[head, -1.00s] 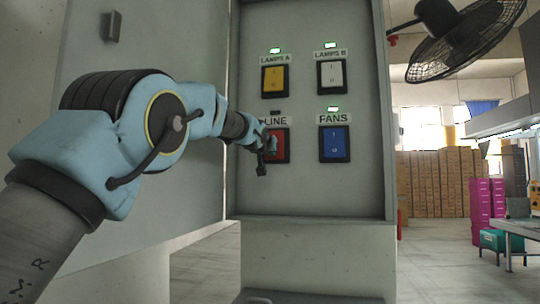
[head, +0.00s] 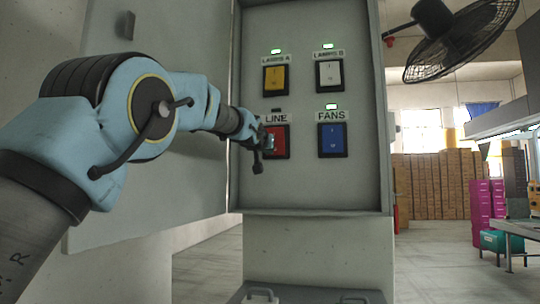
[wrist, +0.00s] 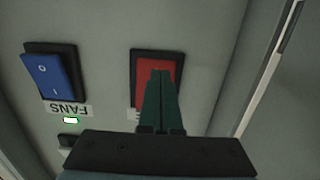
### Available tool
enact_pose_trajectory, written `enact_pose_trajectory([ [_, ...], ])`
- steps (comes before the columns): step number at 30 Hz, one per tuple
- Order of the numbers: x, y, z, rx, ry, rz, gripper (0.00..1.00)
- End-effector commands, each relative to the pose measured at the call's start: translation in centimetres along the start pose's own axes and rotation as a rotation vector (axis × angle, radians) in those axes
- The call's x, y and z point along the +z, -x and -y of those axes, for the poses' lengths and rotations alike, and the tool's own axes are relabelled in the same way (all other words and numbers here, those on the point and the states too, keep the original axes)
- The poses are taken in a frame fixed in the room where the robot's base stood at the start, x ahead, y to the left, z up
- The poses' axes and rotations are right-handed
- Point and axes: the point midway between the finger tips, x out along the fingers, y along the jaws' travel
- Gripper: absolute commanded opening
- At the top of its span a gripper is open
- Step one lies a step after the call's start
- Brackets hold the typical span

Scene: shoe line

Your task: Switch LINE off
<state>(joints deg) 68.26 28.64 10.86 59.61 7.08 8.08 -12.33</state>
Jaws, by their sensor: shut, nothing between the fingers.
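The red LINE switch (head: 280,143) sits lower left on the grey panel, under its LINE label (head: 276,119). The small lamp (head: 276,110) above that label is dark. My gripper (head: 270,142) is at the left part of the red switch, fingers pointing at the panel. In the wrist view, the shut green fingers (wrist: 162,73) overlap the red rocker (wrist: 142,78); whether they touch it I cannot tell. They hide part of the rocker and most of its label.
The blue FANS switch (head: 332,140) is to the right of LINE. The yellow LAMPS A switch (head: 275,79) and white LAMPS B switch (head: 328,74) are above. These three have lit green lamps. The open cabinet door (head: 150,140) stands left, behind my arm.

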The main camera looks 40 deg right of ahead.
Motion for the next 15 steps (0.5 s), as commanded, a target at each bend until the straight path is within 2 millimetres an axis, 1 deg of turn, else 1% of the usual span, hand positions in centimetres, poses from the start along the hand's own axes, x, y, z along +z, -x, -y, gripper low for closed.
enact_pose_trajectory([
  [1,0.6,0.5,-0.1,0.001,0.0,0.001,0.0],
  [5,1.2,2.1,-0.1,0.001,0.001,-0.001,0.0],
  [12,2.5,5.9,-0.1,0.002,0.001,-0.001,0.0],
  [15,2.8,7.0,-0.1,0.002,0.0,-0.001,0.0],
])
